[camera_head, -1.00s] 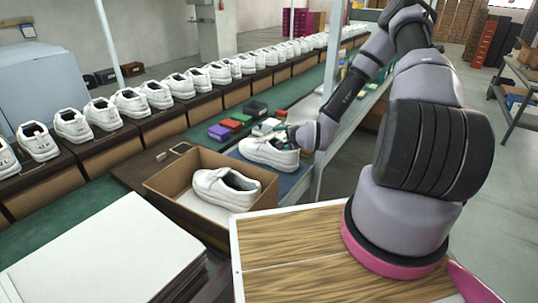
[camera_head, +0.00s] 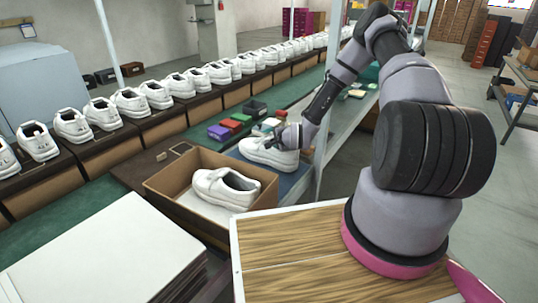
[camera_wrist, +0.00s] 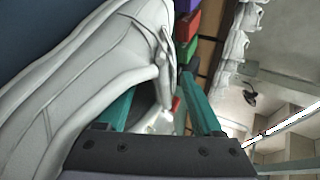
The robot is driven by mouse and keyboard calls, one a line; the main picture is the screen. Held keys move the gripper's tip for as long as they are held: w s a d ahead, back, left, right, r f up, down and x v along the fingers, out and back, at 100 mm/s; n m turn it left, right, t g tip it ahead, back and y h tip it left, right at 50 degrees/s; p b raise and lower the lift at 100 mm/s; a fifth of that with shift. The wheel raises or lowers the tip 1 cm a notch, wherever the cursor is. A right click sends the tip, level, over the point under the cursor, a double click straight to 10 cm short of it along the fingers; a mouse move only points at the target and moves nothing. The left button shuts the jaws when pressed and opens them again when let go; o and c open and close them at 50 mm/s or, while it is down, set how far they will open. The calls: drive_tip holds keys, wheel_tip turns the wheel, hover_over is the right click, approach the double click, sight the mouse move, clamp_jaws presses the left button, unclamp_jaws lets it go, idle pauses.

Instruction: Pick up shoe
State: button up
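A white shoe (camera_head: 268,154) sits upright on the blue surface just behind the cardboard box. It fills the left of the wrist view (camera_wrist: 70,85), with its laces and opening close to the camera. My gripper (camera_head: 290,137) is low at the shoe's opening end. In the wrist view its two teal fingers (camera_wrist: 163,100) are spread, with part of the shoe's upper edge between them. The left fingertip is hidden by the shoe; the right finger is outside it. I cannot tell whether either finger touches. Another white shoe (camera_head: 225,188) lies in the open cardboard box (camera_head: 163,205).
A long row of white shoes (camera_head: 130,101) stands on boxes along the line. Small coloured boxes (camera_head: 220,132) lie behind the shoe. A white stack (camera_head: 105,250) is at front left.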

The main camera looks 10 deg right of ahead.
clamp_jaws()
drive_tip(key=shift+s, duration=0.1)
idle(1.1)
